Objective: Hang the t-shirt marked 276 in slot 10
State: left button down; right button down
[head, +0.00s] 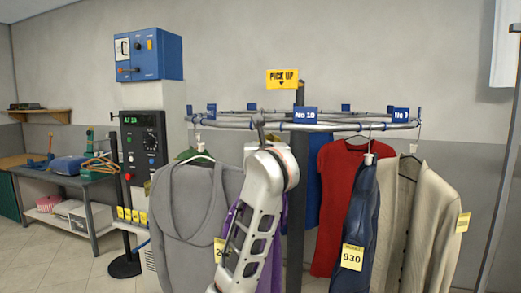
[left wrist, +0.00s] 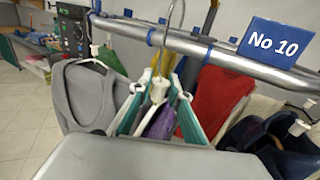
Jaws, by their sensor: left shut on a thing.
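A purple garment (head: 232,215), likely the t-shirt, hangs mostly hidden behind my left arm. A yellow tag (head: 219,250) beside the arm shows only a first digit 2. In the left wrist view my left gripper (left wrist: 160,84) is shut on the white hanger neck (left wrist: 158,92), with purple cloth (left wrist: 160,122) below. The hanger's metal hook (left wrist: 165,45) rises across the rail (left wrist: 215,54); I cannot tell whether it rests on it. The blue No 10 sign (head: 305,115) is to the right of the hook; it also shows in the left wrist view (left wrist: 276,42). My right gripper is out of view.
A grey garment (head: 185,215) hangs close at left. A red garment (head: 338,190), a dark blue one tagged 930 (head: 362,215) and a beige cardigan (head: 425,225) hang at right. The No 9 sign (head: 401,114) is farther right. A control post (head: 143,145) stands at left.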

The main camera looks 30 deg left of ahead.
pick_arm(q)
jog(key=shift+w+a+b, duration=0.2)
jog(key=shift+w+a, duration=0.05)
jog(key=shift+w, duration=0.75)
jog(key=shift+w+a+b, duration=0.15)
jog(key=shift+w+a, duration=0.1)
jog(key=shift+w, duration=0.75)
jog(key=shift+f, duration=0.1)
jog(key=shift+f+b, duration=0.65)
jog(key=shift+f, duration=0.15)
jog(key=shift+f+b, duration=0.45)
jog(key=shift+f, duration=0.25)
jog(key=shift+f, duration=0.2)
jog(key=c, duration=1.8)
grip_release()
